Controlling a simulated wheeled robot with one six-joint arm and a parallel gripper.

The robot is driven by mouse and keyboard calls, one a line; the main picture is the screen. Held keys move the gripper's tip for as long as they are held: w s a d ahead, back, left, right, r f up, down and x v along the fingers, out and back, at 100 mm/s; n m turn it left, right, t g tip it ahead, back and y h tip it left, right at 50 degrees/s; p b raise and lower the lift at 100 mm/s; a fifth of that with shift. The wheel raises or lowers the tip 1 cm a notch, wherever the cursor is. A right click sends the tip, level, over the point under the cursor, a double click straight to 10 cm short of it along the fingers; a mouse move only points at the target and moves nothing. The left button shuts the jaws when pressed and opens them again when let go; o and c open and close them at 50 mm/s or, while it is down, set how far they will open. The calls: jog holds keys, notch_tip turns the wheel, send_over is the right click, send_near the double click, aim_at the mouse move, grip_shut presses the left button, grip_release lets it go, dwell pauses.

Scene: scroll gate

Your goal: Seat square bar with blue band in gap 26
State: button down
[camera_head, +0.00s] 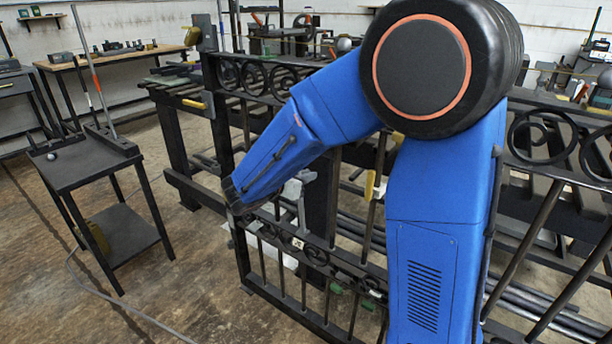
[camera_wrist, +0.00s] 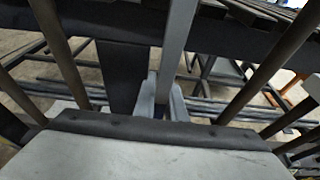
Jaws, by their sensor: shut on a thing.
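My gripper (camera_wrist: 163,103) is shut on a grey square bar (camera_wrist: 178,45), which stands upright between its two pale fingers in the wrist view. In the camera_head view my gripper (camera_head: 300,186) is a pale shape at the dark scroll gate (camera_head: 268,80), partly hidden by my blue arm. In the wrist view brown gate bars stand to the left (camera_wrist: 62,55) and right (camera_wrist: 268,80) of the held bar, apart from it. The bar's ends are hidden, so I cannot tell whether it is seated. No gap number is readable.
A dark side stand (camera_head: 85,165) at the left holds upright rods, with floor between it and the gate. Yellow clamps (camera_head: 370,186) and green tags (camera_head: 335,288) sit on the gate. Workbenches (camera_head: 110,62) line the back wall. My arm hides the gate's middle.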

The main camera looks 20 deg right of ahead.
jog(key=shift+f, duration=0.3)
jog(key=shift+w+d+y, duration=0.4)
jog(key=shift+w+d, duration=0.2)
jog(key=shift+d, duration=0.35)
dwell(1.5)
jog(key=c, duration=1.7)
grip_release()
jog(key=shift+a+g, duration=0.1)
jog(key=shift+g, duration=0.2)
jog(key=v, duration=1.7)
jog(key=shift+s+r, duration=0.1)
